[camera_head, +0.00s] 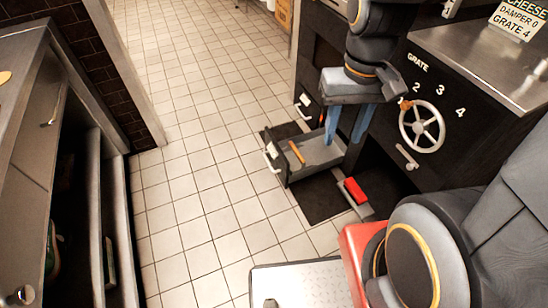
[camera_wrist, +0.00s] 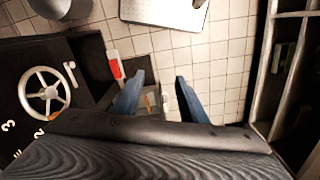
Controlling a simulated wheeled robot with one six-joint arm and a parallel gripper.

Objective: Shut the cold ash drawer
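One drawer (camera_head: 316,150) stands pulled out from the black range, low over a dark floor mat. It is a grey tray with a dark front, a pale handle (camera_head: 272,151) and an orange-brown stick (camera_head: 297,152) inside. I cannot read any label that marks it as the cold ash drawer. My gripper (camera_head: 345,138) points down with its blue fingers apart, above the range end of the drawer. It is empty. In the wrist view my gripper (camera_wrist: 159,76) shows the stick (camera_wrist: 149,102) and part of the drawer below, partly hidden by the wrist.
Another low front with a pale handle (camera_head: 303,103) is beside the open drawer. A red-and-grey object (camera_head: 355,190) lies by the range's foot. The range has a handwheel (camera_head: 422,127) and steel top (camera_head: 490,60). A counter (camera_head: 25,130) stands left; tiled floor (camera_head: 205,160) between is clear.

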